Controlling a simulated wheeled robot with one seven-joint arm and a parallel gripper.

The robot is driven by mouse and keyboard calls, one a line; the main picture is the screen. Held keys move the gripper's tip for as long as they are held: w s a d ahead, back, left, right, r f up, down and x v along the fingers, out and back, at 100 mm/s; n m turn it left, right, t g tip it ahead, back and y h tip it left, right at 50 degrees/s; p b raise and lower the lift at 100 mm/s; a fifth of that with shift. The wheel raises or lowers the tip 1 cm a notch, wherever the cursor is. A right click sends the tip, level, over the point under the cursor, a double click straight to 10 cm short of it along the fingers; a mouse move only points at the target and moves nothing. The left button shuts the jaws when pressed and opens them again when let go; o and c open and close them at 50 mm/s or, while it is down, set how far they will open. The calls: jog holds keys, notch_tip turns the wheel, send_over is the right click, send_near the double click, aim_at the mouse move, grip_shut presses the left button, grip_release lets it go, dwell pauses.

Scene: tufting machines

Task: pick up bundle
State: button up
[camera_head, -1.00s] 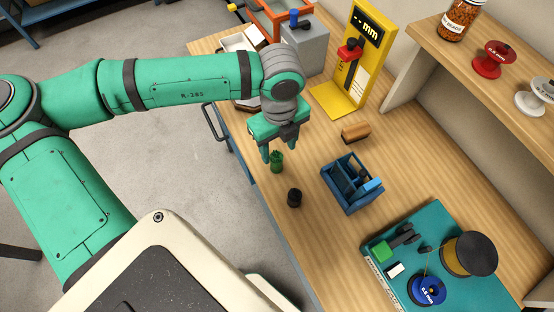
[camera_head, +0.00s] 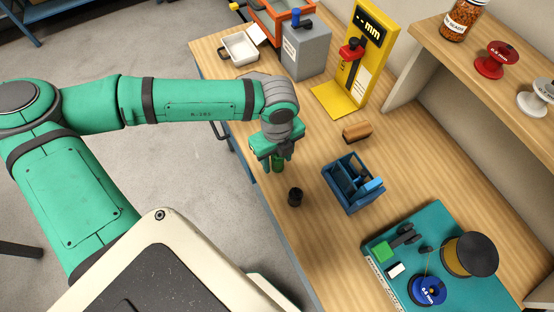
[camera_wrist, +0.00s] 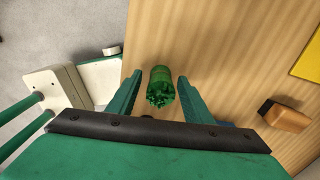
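The bundle (camera_wrist: 160,87) is a green cylinder with a bristly top, standing on the wooden workbench. In the wrist view it sits between the two fingers of my gripper (camera_wrist: 158,98), with a visible gap on each side. My gripper is open. In the head view my gripper (camera_head: 277,165) is over the bundle near the bench's front edge, and the green bundle (camera_head: 278,165) is partly hidden by the fingers.
A small black cylinder (camera_head: 295,197) stands close by, toward the camera. A blue caddy (camera_head: 343,190) and a wooden block (camera_head: 356,132) are to the right. A yellow gauge stand (camera_head: 335,101) and grey box (camera_head: 306,55) stand behind. A teal machine (camera_head: 385,275) is at lower right.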

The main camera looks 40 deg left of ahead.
jog(key=c, duration=0.8)
jog(key=shift+c, duration=0.2)
jog(key=shift+w+r, duration=0.1)
